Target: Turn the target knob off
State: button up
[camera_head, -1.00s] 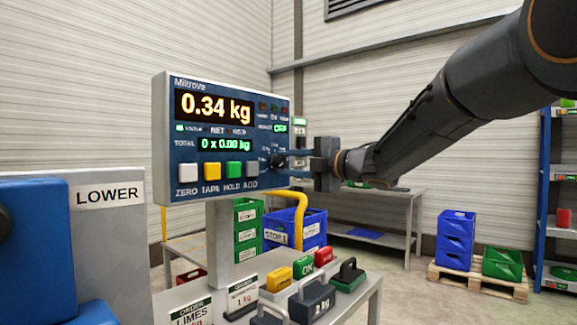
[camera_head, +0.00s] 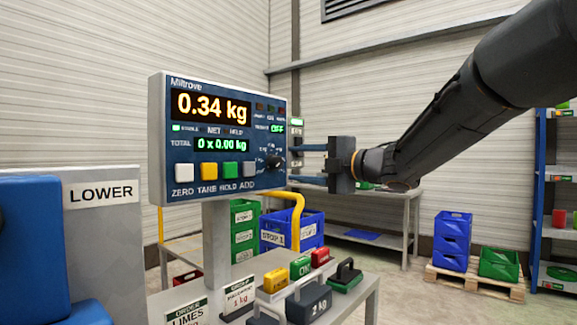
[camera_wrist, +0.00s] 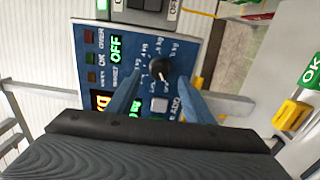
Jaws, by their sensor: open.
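The target knob (camera_head: 273,161) is a small black dial with a white pointer on the blue face of the scale display (camera_head: 180,150). In the wrist view the knob (camera_wrist: 159,68) sits ahead of and between my fingertips, with printed kg marks around it. A green OFF readout (camera_head: 277,128) is lit above the knob. The main readout (camera_head: 211,106) shows 0.34 kg. My gripper (camera_head: 300,164) is open just right of the panel, with its two blue-grey fingers apart and no contact with the knob visible.
Several weights (camera_head: 308,303) and coloured blocks stand on the bench below the display. A yellow rail (camera_head: 300,215) and blue crates (camera_head: 310,233) are behind. A grey LOWER box (camera_head: 100,230) with a blue part stands at left.

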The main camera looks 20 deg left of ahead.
jog(key=v, duration=0.3)
dwell(0.5)
